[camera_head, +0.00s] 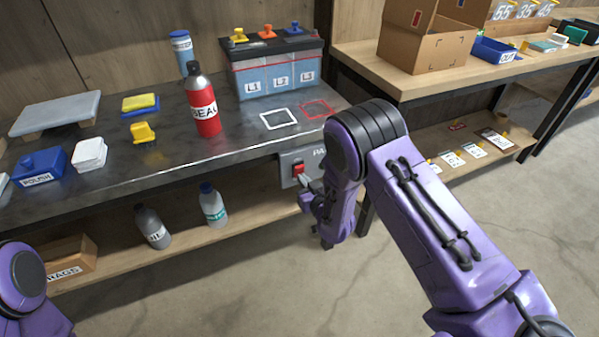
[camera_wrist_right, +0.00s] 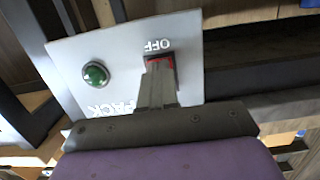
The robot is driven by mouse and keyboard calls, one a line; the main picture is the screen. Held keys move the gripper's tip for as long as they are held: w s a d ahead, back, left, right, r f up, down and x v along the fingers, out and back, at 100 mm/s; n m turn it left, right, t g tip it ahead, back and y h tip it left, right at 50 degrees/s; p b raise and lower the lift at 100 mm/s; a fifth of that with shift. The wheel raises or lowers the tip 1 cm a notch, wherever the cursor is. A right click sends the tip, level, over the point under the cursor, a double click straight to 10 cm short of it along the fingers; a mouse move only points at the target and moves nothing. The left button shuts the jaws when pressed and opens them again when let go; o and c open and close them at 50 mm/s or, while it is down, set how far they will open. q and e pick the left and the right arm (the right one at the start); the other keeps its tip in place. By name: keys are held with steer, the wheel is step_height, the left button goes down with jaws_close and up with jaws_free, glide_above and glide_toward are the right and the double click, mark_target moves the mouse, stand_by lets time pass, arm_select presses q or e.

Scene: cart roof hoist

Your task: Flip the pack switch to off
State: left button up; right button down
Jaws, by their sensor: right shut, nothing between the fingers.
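The pack switch panel (camera_head: 292,168) is a grey plate under the front edge of the dark workbench, with a red switch (camera_head: 298,170). In the right wrist view the panel (camera_wrist_right: 120,60) appears upside down, with the words OFF and PACK and a green lamp (camera_wrist_right: 95,74). The red of the switch (camera_wrist_right: 160,61) shows around the fingertips beside the word OFF. My right gripper (camera_wrist_right: 160,72) is shut and empty, its tips at the switch. Whether they touch it, and the switch's exact position, I cannot tell. Of my left arm only a purple link shows; its gripper is out of view.
On the workbench (camera_head: 240,141) stand a red bottle (camera_head: 204,112), a battery (camera_head: 275,70) with coloured caps, a blue box (camera_head: 40,168) and a yellow clip (camera_head: 142,132). Bottles stand on the shelf below. A second wooden bench (camera_head: 370,62) is at right. The floor in front is clear.

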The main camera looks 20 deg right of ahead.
steer(key=s+r+p, duration=0.1)
steer(key=s+p, duration=0.1)
steer(key=s, duration=0.4)
steer(key=shift+s, duration=0.4)
steer(key=s+d+f+m+g+h+p, duration=0.35)
steer(key=s+f+g, duration=0.35)
steer(key=s, duration=0.6)
steer(key=s+f+m+g+p, duration=0.1)
steer(key=s+m+g+p, duration=0.2)
steer(key=s, duration=1.6)
steer(key=g, duration=0.3)
steer(key=shift+s+f, duration=0.3)
steer(key=shift+s, duration=0.05)
